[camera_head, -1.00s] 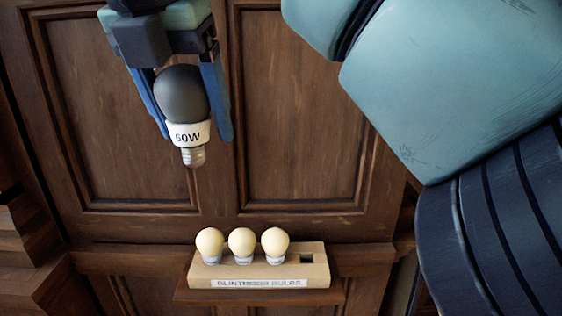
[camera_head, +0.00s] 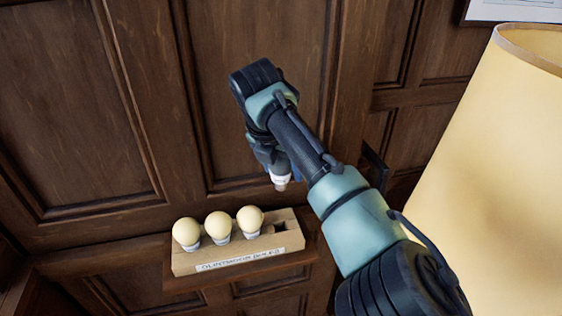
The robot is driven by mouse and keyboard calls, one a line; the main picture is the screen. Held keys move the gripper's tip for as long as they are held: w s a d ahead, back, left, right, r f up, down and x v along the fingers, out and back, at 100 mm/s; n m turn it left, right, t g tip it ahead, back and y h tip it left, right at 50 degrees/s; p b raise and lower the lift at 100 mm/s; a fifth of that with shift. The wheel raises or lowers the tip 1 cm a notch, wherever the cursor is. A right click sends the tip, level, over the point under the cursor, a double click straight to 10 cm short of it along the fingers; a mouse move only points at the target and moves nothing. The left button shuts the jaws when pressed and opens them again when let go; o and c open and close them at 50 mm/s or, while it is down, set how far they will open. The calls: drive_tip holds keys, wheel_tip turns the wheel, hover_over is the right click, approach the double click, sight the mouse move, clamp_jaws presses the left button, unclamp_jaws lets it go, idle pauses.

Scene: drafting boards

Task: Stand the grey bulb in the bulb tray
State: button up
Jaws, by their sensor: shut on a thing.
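The grey bulb (camera_head: 281,181) is mostly hidden behind my arm; only its white collar and metal screw base show, pointing down. My gripper (camera_head: 279,172) is shut on the grey bulb and holds it above the right end of the bulb tray. The bulb tray (camera_head: 190,264) is a pale wooden block with a label on its front. Three cream bulbs (camera_head: 219,226) stand upright in it.
The tray sits on a small dark wooden shelf (camera_head: 195,288) against a panelled wall (camera_head: 80,120). A large cream lampshade (camera_head: 490,160) stands at the right, near my arm. A framed picture (camera_head: 510,10) shows at the top right.

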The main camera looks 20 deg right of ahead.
drive_tip(key=b, duration=0.8)
hover_over(284, 221)
drive_tip(key=shift+f, duration=4.4)
drive_tip(key=shift+s+a+f+b, duration=0.15)
drive_tip(key=shift+f+b, duration=0.1)
drive_tip(key=shift+f, duration=0.65)
drive_tip(key=shift+s+a+f+b, duration=0.15)
drive_tip(key=shift+f+b, duration=0.1)
drive_tip(key=shift+f, duration=0.6)
drive_tip(key=shift+s+a+f+b, duration=0.15)
drive_tip(key=shift+f+b, duration=0.1)
drive_tip(key=shift+f, duration=0.65)
drive_tip(key=shift+f, duration=0.3)
